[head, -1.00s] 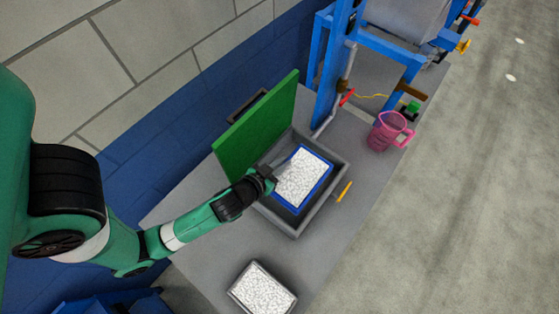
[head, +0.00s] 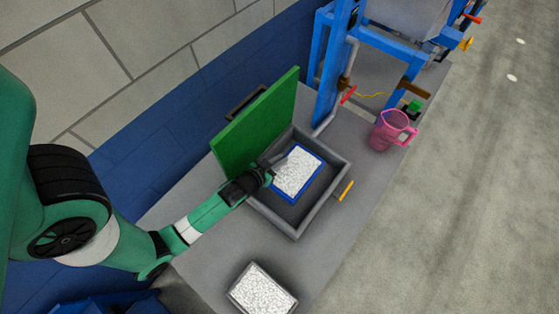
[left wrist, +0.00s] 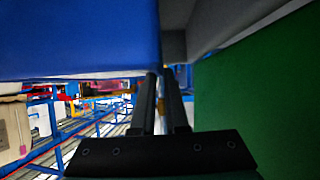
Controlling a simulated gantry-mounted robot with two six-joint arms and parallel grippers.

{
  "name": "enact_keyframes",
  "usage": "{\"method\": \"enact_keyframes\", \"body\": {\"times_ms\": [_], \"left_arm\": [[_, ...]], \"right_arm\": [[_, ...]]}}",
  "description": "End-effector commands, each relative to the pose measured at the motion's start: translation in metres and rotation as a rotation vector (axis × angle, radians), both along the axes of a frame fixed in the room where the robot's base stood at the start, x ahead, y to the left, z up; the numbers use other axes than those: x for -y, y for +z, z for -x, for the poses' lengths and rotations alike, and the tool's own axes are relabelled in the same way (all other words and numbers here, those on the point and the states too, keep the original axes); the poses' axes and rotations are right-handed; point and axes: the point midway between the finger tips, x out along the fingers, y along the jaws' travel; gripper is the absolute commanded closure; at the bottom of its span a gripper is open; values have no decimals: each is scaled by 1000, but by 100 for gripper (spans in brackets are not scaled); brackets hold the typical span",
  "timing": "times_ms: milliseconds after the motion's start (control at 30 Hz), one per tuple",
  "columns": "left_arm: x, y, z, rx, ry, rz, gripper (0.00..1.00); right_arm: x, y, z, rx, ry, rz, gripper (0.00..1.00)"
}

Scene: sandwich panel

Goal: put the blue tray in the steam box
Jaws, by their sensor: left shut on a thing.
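The blue tray (head: 318,176), filled with white pieces, is inside the grey steam box (head: 296,232), towards its back. The box's green lid (head: 255,125) stands open on the wall side. My left gripper (head: 271,169) is shut on the left edge of the blue tray, just beside the lid. In the left wrist view, the tray's blue side (left wrist: 75,40) fills the upper left, and the gripper fingers (left wrist: 162,95) meet its edge. I cannot tell whether the tray touches the box floor. My right gripper is not in view.
A grey tray (head: 262,291) of white pieces sits on the bench in front of the box. A pink jug (head: 388,130) stands beyond the box, near a blue frame (head: 325,85) with pipes. A yellow handle (head: 346,190) sticks out from the box's right side.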

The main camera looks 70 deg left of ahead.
Motion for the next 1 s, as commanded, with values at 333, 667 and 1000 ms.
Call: {"method": "enact_keyframes", "body": {"times_ms": [333,667,1000], "left_arm": [[0,-3,-1,3,0,0,100],[0,-11,-1,3,0,0,100],[0,-11,0,1,0,-1,58]], "right_arm": [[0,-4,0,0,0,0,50],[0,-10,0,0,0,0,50],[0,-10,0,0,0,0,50]]}}
